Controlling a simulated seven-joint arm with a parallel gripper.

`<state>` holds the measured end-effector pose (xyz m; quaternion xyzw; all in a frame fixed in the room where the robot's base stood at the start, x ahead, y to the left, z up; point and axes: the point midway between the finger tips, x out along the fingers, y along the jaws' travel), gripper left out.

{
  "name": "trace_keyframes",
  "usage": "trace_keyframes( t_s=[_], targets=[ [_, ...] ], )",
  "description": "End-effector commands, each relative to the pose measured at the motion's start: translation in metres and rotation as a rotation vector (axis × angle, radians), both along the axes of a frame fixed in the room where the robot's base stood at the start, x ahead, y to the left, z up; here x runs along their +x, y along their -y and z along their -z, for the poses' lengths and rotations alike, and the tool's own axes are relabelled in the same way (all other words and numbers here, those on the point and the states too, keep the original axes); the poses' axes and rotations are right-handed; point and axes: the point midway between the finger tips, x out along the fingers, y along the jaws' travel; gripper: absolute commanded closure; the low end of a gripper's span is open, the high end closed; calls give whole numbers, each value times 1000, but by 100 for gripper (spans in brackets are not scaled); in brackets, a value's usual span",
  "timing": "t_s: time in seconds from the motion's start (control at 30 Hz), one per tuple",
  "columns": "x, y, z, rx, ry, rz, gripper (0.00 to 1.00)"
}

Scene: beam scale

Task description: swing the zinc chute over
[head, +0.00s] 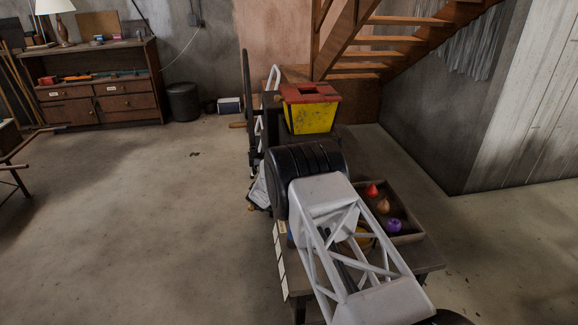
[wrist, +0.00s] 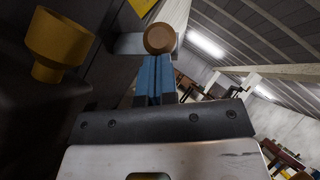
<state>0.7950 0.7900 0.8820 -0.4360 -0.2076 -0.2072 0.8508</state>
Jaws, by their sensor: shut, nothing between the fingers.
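In the wrist view my gripper (wrist: 156,72) shows as two blue fingers pressed together, shut and empty. A round brown wooden knob (wrist: 159,39) is just beyond the fingertips. I cannot tell whether they touch it. A grey metal piece (wrist: 128,44) lies behind the knob; it may be the zinc chute, but most of it is hidden. In the head view my white arm covers the gripper and the middle of the scale, and I cannot make out the chute there.
A yellow hopper with a red top (head: 312,112) stands beyond my arm. A wooden tray (head: 408,238) to the right holds a red, an orange and a purple piece. A yellow funnel-shaped cup (wrist: 58,45) is left of my fingers. Open floor (head: 150,220) lies to the left.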

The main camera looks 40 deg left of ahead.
Motion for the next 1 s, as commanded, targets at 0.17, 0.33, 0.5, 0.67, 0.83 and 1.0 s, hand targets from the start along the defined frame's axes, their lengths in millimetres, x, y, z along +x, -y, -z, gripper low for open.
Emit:
trace_keyframes(
  t_s=[0.17,0.33,0.5,0.67,0.83,1.0],
  targets=[
    [1,-1,-10,-78,-79,-1,100],
    [3,-3,-17,-102,-102,0,100],
    [5,-5,-25,-131,-132,0,100],
    [8,-7,-31,-197,-197,1,100],
    [10,-9,-34,-198,-198,1,100],
    [12,-11,-37,-197,-197,1,100]
  ],
)
